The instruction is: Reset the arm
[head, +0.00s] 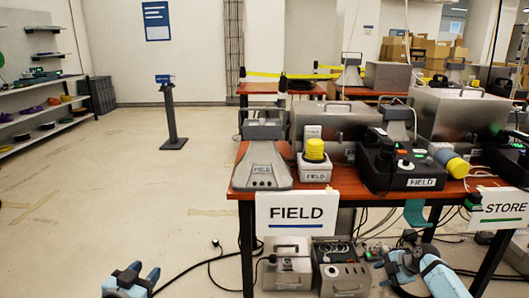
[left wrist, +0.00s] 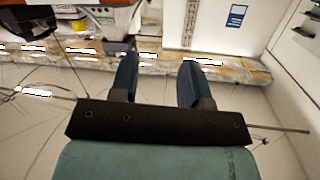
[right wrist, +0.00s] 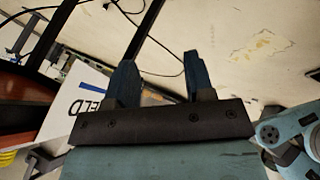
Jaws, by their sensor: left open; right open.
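My left gripper (left wrist: 160,72) shows in the left wrist view with its two dark blue fingers apart and nothing between them. My right gripper (right wrist: 160,70) shows in the right wrist view, also with fingers apart and empty. In the head view, parts of my arms show low at the bottom left and bottom right, below the table top. The fingertips are hard to make out there.
A table (head: 241,181) bears field phones, grey metal boxes and a yellow-capped unit (head: 315,150). A FIELD sign (head: 297,213) and a STORE sign (head: 499,208) hang at its front. Cables and boxes lie below. A post sign (head: 171,115) stands on open floor at left.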

